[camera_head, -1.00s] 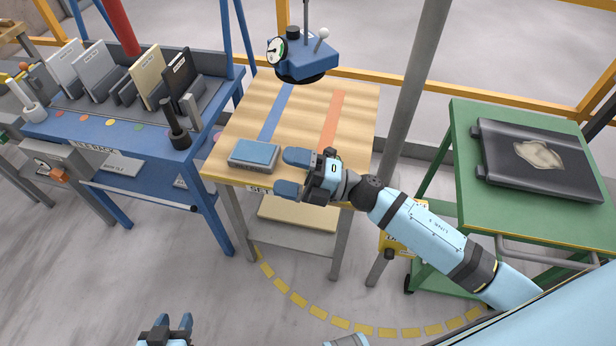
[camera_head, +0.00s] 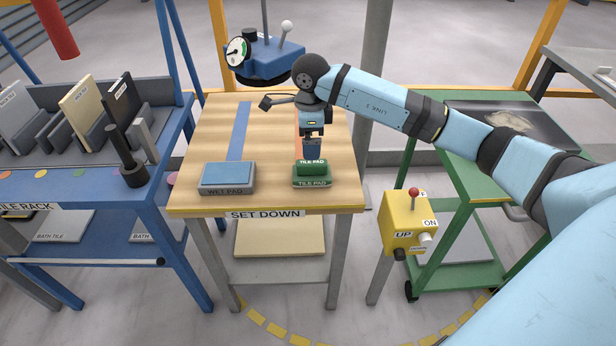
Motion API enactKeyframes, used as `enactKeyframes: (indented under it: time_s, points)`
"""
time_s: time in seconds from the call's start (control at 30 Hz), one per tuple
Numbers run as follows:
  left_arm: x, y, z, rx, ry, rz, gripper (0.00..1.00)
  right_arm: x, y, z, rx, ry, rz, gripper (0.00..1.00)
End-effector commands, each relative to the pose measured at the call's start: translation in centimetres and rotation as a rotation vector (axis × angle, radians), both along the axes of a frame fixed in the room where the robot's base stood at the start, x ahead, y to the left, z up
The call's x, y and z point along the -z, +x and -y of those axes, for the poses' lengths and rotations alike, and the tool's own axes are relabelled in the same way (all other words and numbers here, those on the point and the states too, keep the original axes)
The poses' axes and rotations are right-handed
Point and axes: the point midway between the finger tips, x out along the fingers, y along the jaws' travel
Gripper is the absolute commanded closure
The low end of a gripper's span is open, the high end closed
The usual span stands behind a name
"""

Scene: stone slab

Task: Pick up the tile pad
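The tile pad (camera_head: 311,168) is a small green block with a "TILE PAD" label. It sits on a green holder (camera_head: 312,183) with the same label, at the front right of the wooden set-down table (camera_head: 273,187). My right gripper (camera_head: 312,152) points straight down over the pad from behind. Its fingers end at or just behind the pad's top edge. The fingers overlap in this view, so I cannot tell their gap or whether they touch the pad. My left gripper is out of view.
A blue wet pad (camera_head: 228,174) rests in a grey holder left of the tile pad. A blue device with a dial (camera_head: 262,58) hangs above the table's back. The tile rack (camera_head: 60,185) stands left; a yellow control box (camera_head: 407,222) and green cart (camera_head: 470,190) stand right.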

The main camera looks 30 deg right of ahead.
Motion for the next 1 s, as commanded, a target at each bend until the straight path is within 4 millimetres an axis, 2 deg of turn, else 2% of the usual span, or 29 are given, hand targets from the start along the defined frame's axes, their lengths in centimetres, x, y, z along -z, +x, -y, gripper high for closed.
enactKeyframes:
  time_s: [0.03, 0.1, 0.23, 0.57, 0.8, 1.0]
  points:
    - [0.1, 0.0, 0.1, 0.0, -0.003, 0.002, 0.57, 1.4, -0.1, -0.1, 0.001, 0.002, -0.003, 0.01]
    - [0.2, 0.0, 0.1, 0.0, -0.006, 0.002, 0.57, 2.8, -0.1, -0.1, 0.001, 0.003, -0.004, 0.01]
    - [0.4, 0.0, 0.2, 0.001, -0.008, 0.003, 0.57, 4.9, 0.0, -0.1, 0.001, 0.004, -0.002, 0.01]
    - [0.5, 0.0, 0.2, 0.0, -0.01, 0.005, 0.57, 7.2, -0.1, 0.0, 0.001, 0.006, -0.001, 0.01]
    - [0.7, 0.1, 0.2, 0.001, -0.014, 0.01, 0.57, 10.7, -0.2, 0.3, 0.001, 0.006, -0.001, 0.01]
    - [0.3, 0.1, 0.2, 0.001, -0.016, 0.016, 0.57, 11.4, -0.2, 0.3, 0.0, 0.005, 0.001, 0.01]
